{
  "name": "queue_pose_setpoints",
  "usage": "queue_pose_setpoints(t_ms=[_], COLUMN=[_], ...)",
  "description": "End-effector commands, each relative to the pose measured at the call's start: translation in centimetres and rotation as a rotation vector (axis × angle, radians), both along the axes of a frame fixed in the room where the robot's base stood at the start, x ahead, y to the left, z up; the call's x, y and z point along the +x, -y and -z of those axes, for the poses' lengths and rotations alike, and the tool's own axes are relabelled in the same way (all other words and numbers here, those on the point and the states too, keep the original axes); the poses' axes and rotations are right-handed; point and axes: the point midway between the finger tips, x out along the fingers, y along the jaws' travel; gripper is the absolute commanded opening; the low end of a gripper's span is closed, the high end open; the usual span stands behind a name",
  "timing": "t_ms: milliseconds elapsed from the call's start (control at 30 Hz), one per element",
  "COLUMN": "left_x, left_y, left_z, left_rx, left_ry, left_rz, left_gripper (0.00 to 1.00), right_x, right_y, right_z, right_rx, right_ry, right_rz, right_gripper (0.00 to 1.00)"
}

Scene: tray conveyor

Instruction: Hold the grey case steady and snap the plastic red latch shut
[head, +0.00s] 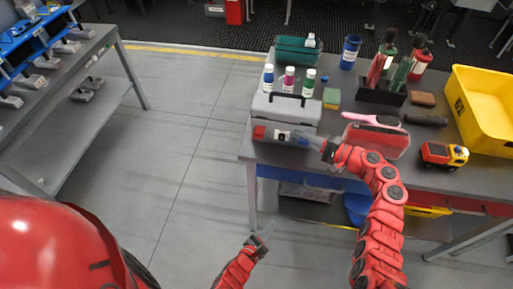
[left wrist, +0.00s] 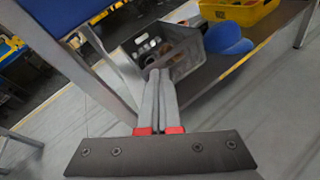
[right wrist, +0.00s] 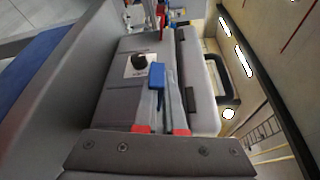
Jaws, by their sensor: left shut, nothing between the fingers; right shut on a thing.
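The grey case (head: 285,108) sits on the left front part of the table, its dark handle on top. A red latch (head: 259,132) is on its front face at the left; a red part (right wrist: 161,20) shows at the far end in the right wrist view. A blue latch (right wrist: 157,76) is nearer my right gripper (head: 312,139), beside a black knob on a white label (right wrist: 138,62). My right gripper is shut with its fingertips at the blue latch; the exact grip is partly hidden. My left gripper (head: 269,230) is shut and empty, low in front of the table.
Several bottles (head: 289,78) and a green tray (head: 296,50) stand behind the case. A red bag-like item (head: 376,140), toy truck (head: 443,155) and yellow bin (head: 485,105) lie to the right. A grey crate (left wrist: 185,55) is on the lower shelf.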

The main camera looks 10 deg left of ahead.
Motion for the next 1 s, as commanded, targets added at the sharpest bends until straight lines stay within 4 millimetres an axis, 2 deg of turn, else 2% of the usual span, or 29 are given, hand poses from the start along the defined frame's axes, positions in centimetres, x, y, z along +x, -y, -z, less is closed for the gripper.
queue_pose_setpoints(t_ms=[33,100,200,333,400,500,833,1000], left_x=[1.6,3.3,4.6,4.7,4.5,4.3,4.4,5.4], left_y=[-0.3,-1.5,-3.9,-6.7,-7.7,-8.4,-8.4,-8.3], left_z=[-3.2,-7.8,-13.3,-17.9,-19.2,-20.1,-20.2,-20.8], left_rx=[-0.103,-0.225,-0.346,-0.433,-0.454,-0.466,-0.467,-0.468], left_ry=[0.097,0.239,0.426,0.599,0.655,0.692,0.695,0.696], left_rz=[-0.054,-0.125,-0.214,-0.296,-0.321,-0.339,-0.339,-0.336], left_gripper=[0.0,0.0,0.0,0.0,0.0,0.0,0.0,0.0], right_x=[0.0,0.0,0.0,0.0,0.0,0.0,0.0,0.0], right_y=[0.0,0.0,0.0,0.0,0.0,0.0,0.0,0.0], right_z=[-0.2,-0.2,-0.2,-0.2,-0.2,-0.2,-0.2,-0.2], right_rx=[0.003,0.003,0.003,0.003,0.003,0.003,0.003,0.003], right_ry=[0.003,0.003,0.003,0.004,0.003,0.003,0.003,0.003], right_rz=[0.0,0.0,0.0,0.0,0.0,0.0,0.0,0.0], right_gripper=[0.0,0.0,0.0,0.0,0.0,0.0,0.0,0.0])
